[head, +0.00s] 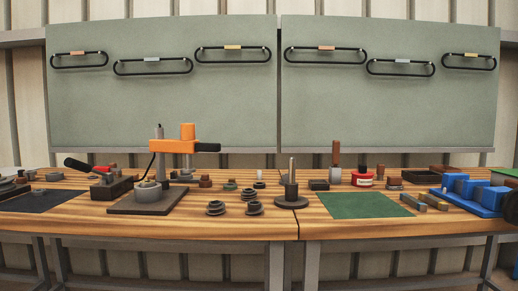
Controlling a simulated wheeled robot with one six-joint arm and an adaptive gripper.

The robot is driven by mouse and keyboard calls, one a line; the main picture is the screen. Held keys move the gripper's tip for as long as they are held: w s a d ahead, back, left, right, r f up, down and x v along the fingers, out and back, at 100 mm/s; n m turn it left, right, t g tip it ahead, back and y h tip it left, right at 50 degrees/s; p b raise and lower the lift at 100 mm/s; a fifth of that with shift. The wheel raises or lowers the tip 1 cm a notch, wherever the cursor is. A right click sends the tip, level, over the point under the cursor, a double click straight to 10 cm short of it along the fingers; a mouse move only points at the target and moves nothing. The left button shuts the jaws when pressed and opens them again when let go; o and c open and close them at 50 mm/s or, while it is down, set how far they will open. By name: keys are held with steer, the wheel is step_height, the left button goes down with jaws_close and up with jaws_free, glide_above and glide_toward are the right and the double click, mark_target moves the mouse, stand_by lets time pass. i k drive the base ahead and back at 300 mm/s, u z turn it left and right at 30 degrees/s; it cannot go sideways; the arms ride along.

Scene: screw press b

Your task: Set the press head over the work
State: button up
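The press stands on the left half of the bench in the head view. A grey post (160,133) rises at the head's left end. A thin black cable hangs down from the head's left side. Below is a dark base plate (130,205) carrying a round grey piece (149,192), perhaps the work. I cannot tell whether the head is directly above it.
A dark round stand with an upright rod (291,188) is right of the press. Loose grey discs (215,208) lie between them. A green mat (363,205) is bare. Blue blocks (470,190) stand far right. A dark mat (40,201) lies far left.

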mark_target(188, 144)
steer(key=u, duration=0.45)
steer(key=i, duration=0.4)
steer(key=u, duration=0.45)
